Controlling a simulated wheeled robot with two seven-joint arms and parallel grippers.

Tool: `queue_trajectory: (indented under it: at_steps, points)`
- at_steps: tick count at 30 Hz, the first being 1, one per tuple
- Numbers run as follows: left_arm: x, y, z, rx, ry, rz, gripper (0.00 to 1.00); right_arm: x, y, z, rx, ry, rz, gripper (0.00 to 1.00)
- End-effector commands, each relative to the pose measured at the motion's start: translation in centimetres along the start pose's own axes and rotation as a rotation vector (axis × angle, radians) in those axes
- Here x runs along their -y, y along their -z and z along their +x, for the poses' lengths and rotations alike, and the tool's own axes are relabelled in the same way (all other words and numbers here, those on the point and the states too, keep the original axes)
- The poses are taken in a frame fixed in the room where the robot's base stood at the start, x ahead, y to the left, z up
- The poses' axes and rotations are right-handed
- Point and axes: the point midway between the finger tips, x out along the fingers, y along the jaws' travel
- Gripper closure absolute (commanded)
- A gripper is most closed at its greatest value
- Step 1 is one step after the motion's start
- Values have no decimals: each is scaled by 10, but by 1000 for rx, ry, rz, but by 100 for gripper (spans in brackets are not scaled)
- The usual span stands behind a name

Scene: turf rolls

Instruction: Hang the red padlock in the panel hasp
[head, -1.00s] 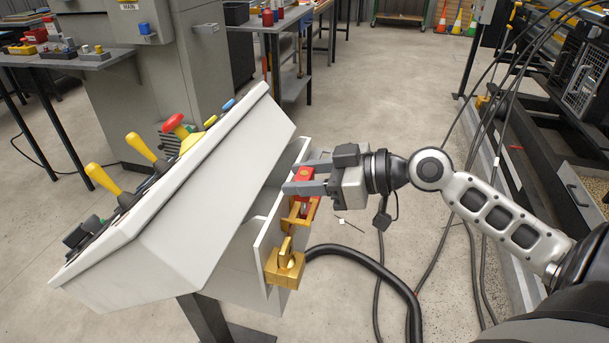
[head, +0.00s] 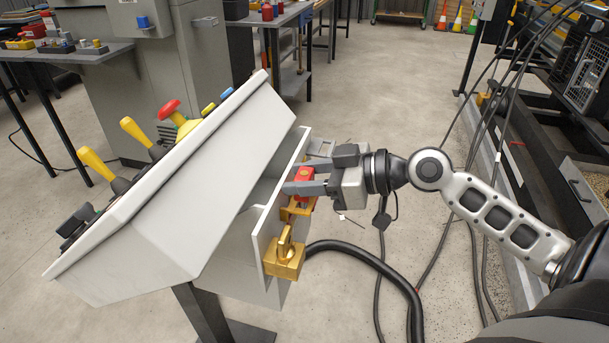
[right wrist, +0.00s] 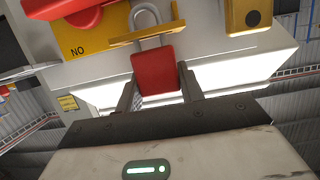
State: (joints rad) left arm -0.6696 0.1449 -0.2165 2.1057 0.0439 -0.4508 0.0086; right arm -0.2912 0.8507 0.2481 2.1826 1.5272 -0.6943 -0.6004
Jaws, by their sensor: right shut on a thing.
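My right gripper (head: 302,177) is shut on the red padlock (head: 303,174) at the panel's right side. In the right wrist view, the red body (right wrist: 157,72) sits between the two fingers. Its grey shackle (right wrist: 147,14) shows on the far side of the yellow hasp bar (right wrist: 140,37), which crosses between the arch and the body. I cannot tell whether the shackle passes through the hasp's hole. In the head view, the brass-coloured hasp (head: 294,212) is partly hidden just below the gripper. My left gripper is not in view.
A red handle (right wrist: 75,18) is close by there. The grey console (head: 205,190) stands to the left. Open floor (head: 400,100) lies beyond the arm.

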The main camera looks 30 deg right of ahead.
Motion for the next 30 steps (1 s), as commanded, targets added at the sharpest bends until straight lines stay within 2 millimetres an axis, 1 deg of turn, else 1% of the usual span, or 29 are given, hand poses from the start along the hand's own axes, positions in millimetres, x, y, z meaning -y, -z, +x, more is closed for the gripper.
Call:
queue_trajectory:
  at_steps: [1, 11, 12, 14, 15, 26, 30]
  points:
    - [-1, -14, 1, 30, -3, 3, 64, 0, -3, 1, -1, 0, 0, 87]
    - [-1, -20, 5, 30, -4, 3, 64, 0, -10, 3, -1, 0, 0, 87]
    - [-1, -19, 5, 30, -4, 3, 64, 0, -10, 3, -1, 0, 0, 59]
    - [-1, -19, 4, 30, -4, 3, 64, 0, -9, 3, -1, 0, 0, 43]
    - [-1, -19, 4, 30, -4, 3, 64, 0, -9, 3, -1, 0, 0, 37]
    - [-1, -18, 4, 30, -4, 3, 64, 0, -10, 3, 1, 0, 1, 37]
    - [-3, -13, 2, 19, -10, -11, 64, 0, -10, 3, 0, 0, 1, 37]
